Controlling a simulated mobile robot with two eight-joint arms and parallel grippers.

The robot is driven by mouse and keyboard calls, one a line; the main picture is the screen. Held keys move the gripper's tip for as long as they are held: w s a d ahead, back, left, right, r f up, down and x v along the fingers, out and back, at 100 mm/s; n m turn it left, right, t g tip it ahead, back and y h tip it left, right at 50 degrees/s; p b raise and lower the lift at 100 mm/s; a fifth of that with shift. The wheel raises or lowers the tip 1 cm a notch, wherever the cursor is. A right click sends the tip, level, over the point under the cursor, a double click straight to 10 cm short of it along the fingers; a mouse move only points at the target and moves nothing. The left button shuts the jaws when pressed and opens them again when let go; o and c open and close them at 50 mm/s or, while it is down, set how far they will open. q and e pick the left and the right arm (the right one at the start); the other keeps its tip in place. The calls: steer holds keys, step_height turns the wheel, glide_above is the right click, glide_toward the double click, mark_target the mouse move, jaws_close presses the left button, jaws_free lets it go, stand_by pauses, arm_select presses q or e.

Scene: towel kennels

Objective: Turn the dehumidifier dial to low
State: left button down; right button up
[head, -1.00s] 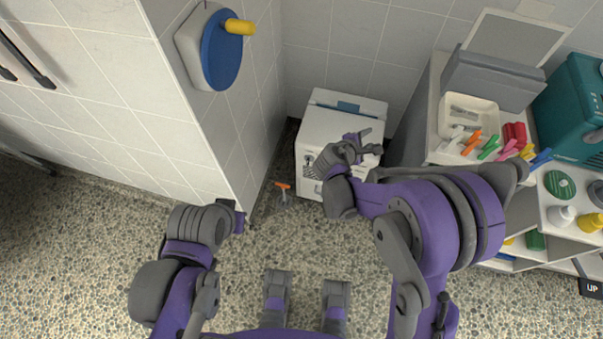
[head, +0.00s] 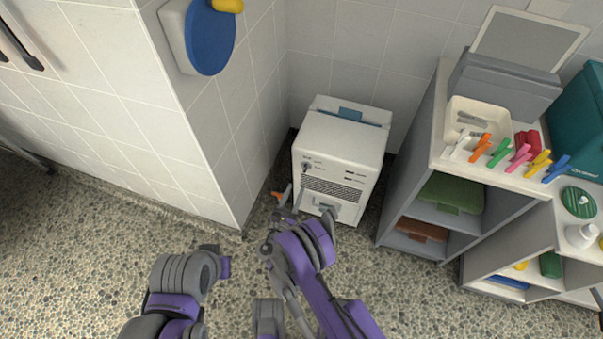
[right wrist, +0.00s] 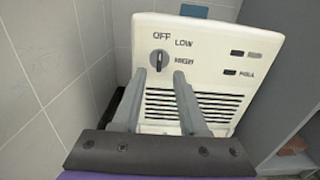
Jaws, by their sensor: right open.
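The white dehumidifier (head: 343,140) stands on the floor in the corner. Its dial (head: 305,167) is at the upper left of the front. In the right wrist view the round dial (right wrist: 159,62) has a dark ridge that looks roughly upright, with OFF above it and LOW and HIGH to its right. My right gripper (head: 294,193) is open and empty in front of the dehumidifier, below the dial in the head view. In the right wrist view its fingertips (right wrist: 152,72) lie either side of the dial's lower edge; contact cannot be told. My left gripper (head: 223,266) is low at left, its jaws unclear.
A tiled wall corner (head: 225,150) stands close on the left, with a blue disc (head: 210,40) mounted on it. A grey shelf unit (head: 408,175) with pegs and a tray on top stands to the right. An orange-ended item (head: 277,195) lies partly hidden on the floor.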

mark_target(304, 168)
steer(key=b+x, duration=0.1)
steer(key=x, duration=0.8)
jaws_close()
